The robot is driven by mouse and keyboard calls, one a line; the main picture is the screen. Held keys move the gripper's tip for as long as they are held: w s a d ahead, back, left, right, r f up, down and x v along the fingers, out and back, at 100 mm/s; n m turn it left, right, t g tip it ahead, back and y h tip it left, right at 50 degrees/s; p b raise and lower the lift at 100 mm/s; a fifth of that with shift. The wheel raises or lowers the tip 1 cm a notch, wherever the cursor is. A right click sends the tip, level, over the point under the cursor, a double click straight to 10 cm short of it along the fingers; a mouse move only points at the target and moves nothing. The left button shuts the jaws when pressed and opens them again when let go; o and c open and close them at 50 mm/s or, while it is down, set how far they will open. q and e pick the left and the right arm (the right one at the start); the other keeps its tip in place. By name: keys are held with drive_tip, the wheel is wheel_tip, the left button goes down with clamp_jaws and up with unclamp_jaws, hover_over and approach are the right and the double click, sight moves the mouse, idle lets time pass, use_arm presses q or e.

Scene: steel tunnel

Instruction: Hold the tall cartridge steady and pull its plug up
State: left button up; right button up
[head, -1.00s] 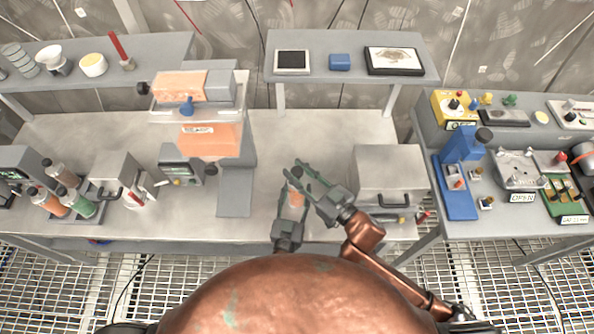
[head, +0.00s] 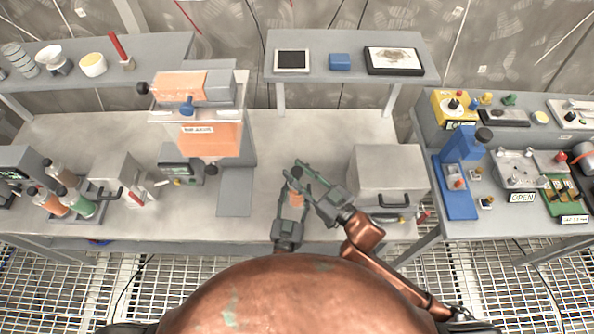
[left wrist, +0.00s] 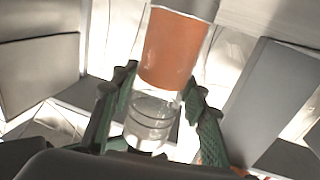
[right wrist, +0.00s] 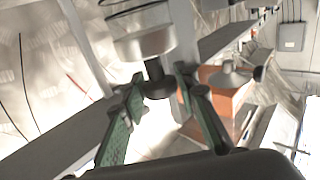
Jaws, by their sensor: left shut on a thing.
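The tall cartridge (left wrist: 172,50) is a clear cylinder with an orange band, standing on the bench and tilted in the left wrist view. In the head view it (head: 296,199) is partly hidden by my grippers. My left gripper (left wrist: 155,105) is shut on its clear part, one green finger on each side. The dark plug (right wrist: 158,84) shows at the cartridge's pale end in the right wrist view. My right gripper (right wrist: 155,95) is open, with its fingers on either side of the plug; exact contact cannot be told. It also shows in the head view (head: 297,176).
A grey box with a handle (head: 388,175) stands just right of my right gripper. An orange and grey press-like machine (head: 210,135) stands to the left, with a grey plate in front. A raised shelf (head: 350,75) lies behind. Bench behind the grippers is clear.

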drive_tip(key=o, duration=0.4)
drive_tip(key=shift+c, duration=0.2)
drive_tip(key=shift+d, duration=0.1)
drive_tip(key=v, duration=1.2)
drive_tip(key=shift+r, duration=0.1)
use_arm(q)
drive_tip(key=o, duration=1.4)
